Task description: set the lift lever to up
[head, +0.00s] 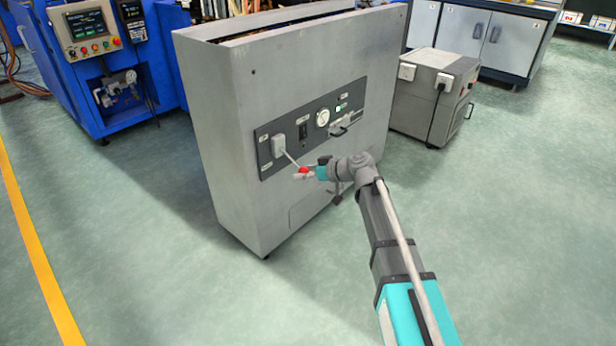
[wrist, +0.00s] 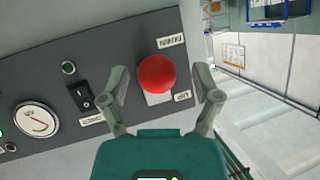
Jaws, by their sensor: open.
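The lift lever's red round knob (wrist: 156,74) sits between the two fingers of my gripper (wrist: 163,86) in the wrist view. The fingers are apart, one on each side, with gaps visible beside the knob. In the head view the lever's pale rod (head: 290,158) slopes down and right from its white housing (head: 278,144) to the red knob (head: 303,170), at my gripper (head: 304,174). The wrist view shows the DOWN label (wrist: 171,41) above the knob and the UP label (wrist: 183,96) below it, both lettered upside down. The knob hides most of the lever in that view.
The dark control panel (wrist: 50,70) also carries a black rocker switch (wrist: 80,96), a round gauge (wrist: 36,120) and a small green button (wrist: 68,68). The grey cabinet (head: 225,160) stands on open green floor. A smaller grey unit (head: 415,105) stands behind it at right.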

